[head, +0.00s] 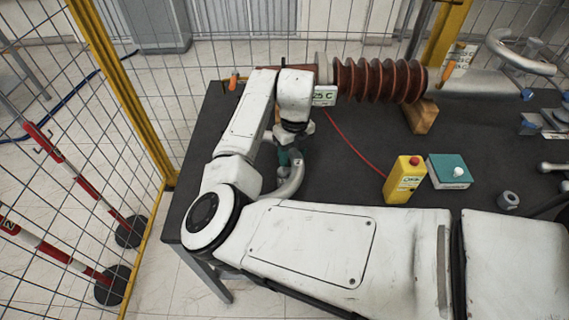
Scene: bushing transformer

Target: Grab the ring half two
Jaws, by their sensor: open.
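A grey curved tube (293,180), shaped like a half ring, lies on the dark table just below my wrist at the left; my forearm and upper arm partly hide it. A teal-green part shows at its upper end. A similar grey curved tube (520,50) is at the upper right by the bushing's end. No marking shows which one is half two. My gripper (289,148) points down at the upper end of the left tube. It is open; its fingers are small and partly hidden, and I cannot tell whether they touch the tube.
The red-brown ribbed bushing (380,80) lies along the table's back, with a wooden block (421,116) under it. A yellow box with a red button (404,180), a teal-topped box (449,171) and a nut (508,200) stand to the right. Wire fencing (85,140) borders the left.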

